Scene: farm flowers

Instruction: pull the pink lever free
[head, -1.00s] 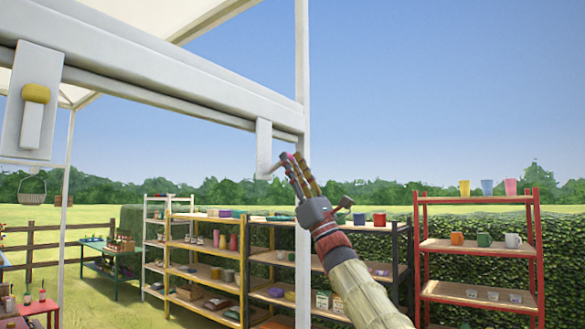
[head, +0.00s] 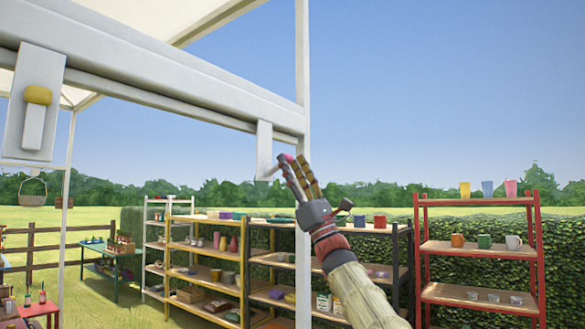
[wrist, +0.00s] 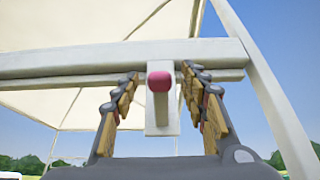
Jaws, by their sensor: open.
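The pink lever (wrist: 160,82) sits at the front of a white bracket (wrist: 162,118) that hangs from the white rail. In the wrist view its pink end faces me, between my two fingers and near the level of their tips. In the head view the bracket (head: 264,150) hangs near the post, and only a bit of the pink lever (head: 283,158) shows by my fingertips. My gripper (head: 295,160) is open, with one finger on each side of the lever. I cannot tell whether either finger touches it.
A yellow-topped lever (head: 38,95) is on a white plate at the left of the rail (head: 150,75). A white post (head: 302,220) stands close beside my gripper. Shelves with pots and cups, including a red one (head: 480,247), stand behind and below. Open sky is at the right.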

